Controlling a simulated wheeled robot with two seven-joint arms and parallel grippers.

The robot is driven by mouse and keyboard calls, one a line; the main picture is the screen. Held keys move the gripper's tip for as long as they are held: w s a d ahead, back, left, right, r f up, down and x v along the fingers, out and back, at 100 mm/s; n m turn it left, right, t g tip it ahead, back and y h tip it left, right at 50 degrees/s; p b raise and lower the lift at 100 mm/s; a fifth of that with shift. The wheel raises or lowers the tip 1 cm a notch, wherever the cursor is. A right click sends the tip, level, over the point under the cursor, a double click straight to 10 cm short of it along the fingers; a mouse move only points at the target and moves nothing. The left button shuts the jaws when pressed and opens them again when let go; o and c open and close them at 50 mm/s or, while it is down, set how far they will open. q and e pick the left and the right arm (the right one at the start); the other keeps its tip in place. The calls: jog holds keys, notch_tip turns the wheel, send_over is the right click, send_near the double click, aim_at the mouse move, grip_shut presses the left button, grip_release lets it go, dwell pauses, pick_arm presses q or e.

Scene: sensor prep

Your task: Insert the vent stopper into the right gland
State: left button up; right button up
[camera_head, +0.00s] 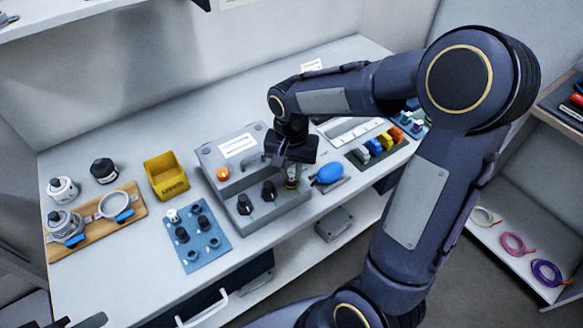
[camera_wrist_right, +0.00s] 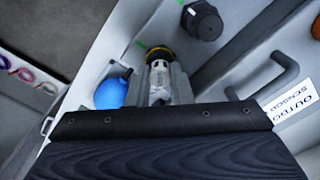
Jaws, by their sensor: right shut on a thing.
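My right gripper (camera_head: 292,181) points down at the right end of the front ledge of the grey sensor housing (camera_head: 232,160). My left gripper is not in view.
A blue bulb (camera_head: 330,173) lies close right of the housing. A blue plate with black fittings (camera_head: 205,248), a yellow bin (camera_head: 165,175) and a wooden board (camera_head: 135,204) are left. Colored blocks stand in a tray (camera_head: 400,134) to the right.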

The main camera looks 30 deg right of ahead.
jog(key=o, duration=0.9)
jog(key=shift+o, duration=0.2)
jog(key=shift+r, duration=0.1)
jog(key=shift+r+p, duration=2.9)
jog(key=shift+r, duration=0.55)
